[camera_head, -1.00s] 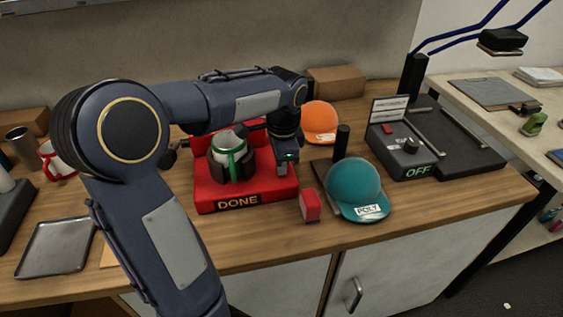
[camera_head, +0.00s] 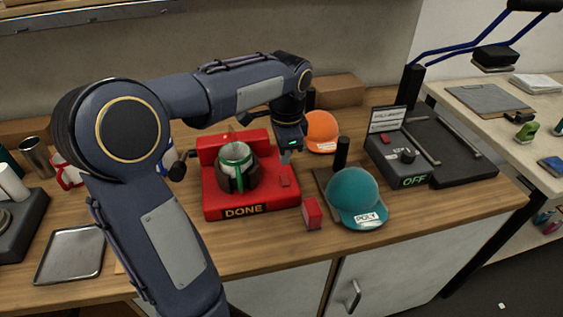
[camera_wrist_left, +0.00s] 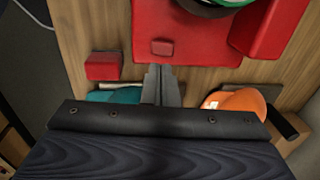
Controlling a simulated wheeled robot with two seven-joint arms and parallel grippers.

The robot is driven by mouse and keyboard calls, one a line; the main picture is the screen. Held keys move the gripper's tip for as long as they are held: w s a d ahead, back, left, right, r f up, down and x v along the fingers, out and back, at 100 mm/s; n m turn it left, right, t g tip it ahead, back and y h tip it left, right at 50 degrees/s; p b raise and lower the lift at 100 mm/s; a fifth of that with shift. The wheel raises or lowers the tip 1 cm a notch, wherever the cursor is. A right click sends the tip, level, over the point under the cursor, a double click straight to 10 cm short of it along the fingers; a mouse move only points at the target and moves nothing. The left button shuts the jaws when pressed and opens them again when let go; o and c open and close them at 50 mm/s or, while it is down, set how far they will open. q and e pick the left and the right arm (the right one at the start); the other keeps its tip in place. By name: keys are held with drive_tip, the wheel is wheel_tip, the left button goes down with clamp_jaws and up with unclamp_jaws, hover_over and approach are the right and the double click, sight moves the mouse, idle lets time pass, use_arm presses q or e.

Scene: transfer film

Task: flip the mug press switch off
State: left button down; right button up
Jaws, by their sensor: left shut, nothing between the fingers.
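The red mug press (camera_head: 270,203) stands on the wooden counter with a "DONE" label on its front. A white and green mug (camera_head: 235,158) sits in its dark clamp. A small red switch (camera_head: 284,181) is on the right of the press's base; it also shows in the left wrist view (camera_wrist_left: 163,47). My left gripper (camera_head: 286,155) points down just behind the switch, its fingers together and empty. In the left wrist view the fingertips (camera_wrist_left: 160,70) are close to the switch; whether they touch it I cannot tell. My right gripper is not in view.
A red block (camera_head: 312,213) and a teal cap (camera_head: 354,195) stand right of the press. An orange cap (camera_head: 321,130) is behind. A grey press marked "OFF" (camera_head: 400,163) is farther right. A metal tray (camera_head: 70,255) lies at left.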

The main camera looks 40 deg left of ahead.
use_arm(q)
wheel_tip(320, 180, up, 7)
drive_tip(key=shift+d+f, duration=0.2)
drive_tip(key=shift+d, duration=0.15)
idle(0.3)
drive_tip(key=s+d+f+n+t+h, duration=0.2)
drive_tip(key=s+d+f+n, duration=0.2)
drive_tip(key=s, duration=0.5)
drive_tip(key=s+d+f+n+t+h, duration=0.2)
drive_tip(key=s+d+f+n, duration=0.3)
drive_tip(key=s+d, duration=0.4)
drive_tip(key=shift+f+n+t+h, duration=0.3)
drive_tip(key=shift+f+t+h, duration=0.1)
drive_tip(key=shift+f, duration=0.45)
